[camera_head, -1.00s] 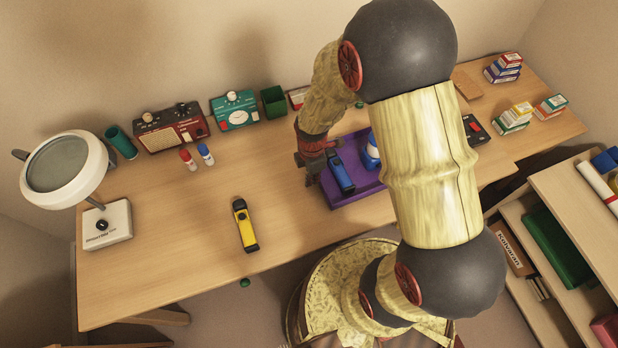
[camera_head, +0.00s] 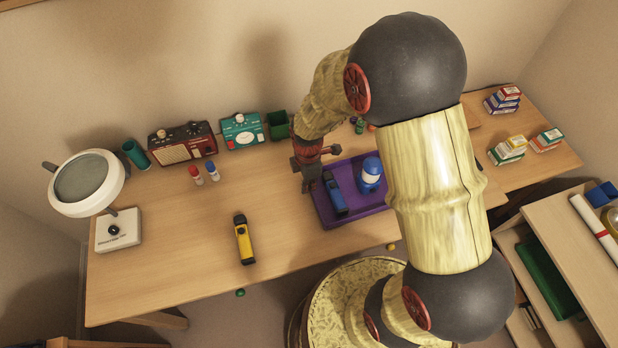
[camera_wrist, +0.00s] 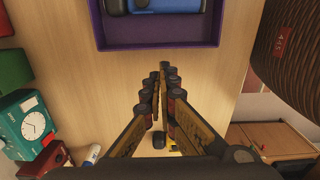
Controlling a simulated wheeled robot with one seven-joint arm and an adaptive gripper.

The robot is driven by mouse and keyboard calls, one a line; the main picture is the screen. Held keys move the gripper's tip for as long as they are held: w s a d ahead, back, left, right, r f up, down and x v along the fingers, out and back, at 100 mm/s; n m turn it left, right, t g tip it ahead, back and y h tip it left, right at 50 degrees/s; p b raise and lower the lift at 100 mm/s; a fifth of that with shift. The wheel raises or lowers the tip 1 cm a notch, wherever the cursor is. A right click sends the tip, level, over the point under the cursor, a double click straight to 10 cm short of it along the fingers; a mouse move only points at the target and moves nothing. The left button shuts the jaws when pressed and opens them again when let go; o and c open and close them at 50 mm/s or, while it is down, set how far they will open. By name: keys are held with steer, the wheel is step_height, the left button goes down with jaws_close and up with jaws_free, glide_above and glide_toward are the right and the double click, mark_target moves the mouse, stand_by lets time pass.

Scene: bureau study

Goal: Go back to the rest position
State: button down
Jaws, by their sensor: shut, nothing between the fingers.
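My gripper (camera_head: 309,181) is shut and empty. In the head view it hangs above the desk beside the left edge of the purple tray (camera_head: 353,219), pointing down. In the wrist view the fingers (camera_wrist: 163,82) come together over bare desk, with the tray's wall (camera_wrist: 165,45) at the top of the picture. My arm hides part of the desk to the right of the tray.
A yellow stapler-like object (camera_head: 243,240) lies on the desk (camera_head: 180,265). Small boxes (camera_head: 507,150) sit at the right. The desk's front left is clear.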

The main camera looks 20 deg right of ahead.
steer(key=shift+r, duration=0.15)
steer(key=s+d+r+m+t, duration=0.1)
steer(key=s+r+m, duration=0.4)
steer(key=r, duration=0.5)
steer(key=s+d+r+m+t+b, duration=0.1)
steer(key=s+r+m, duration=0.4)
steer(key=r, duration=0.6)
steer(key=s+r+m+t, duration=0.3)
steer(key=s+r+m, duration=0.2)
steer(key=r+m, duration=0.3)
step_height(320, 180, up, 2)
steer(key=shift+s+d+r+t+b, duration=0.2)
steer(key=shift+d+r+t+b, duration=0.1)
steer(key=shift+d+b, duration=0.1)
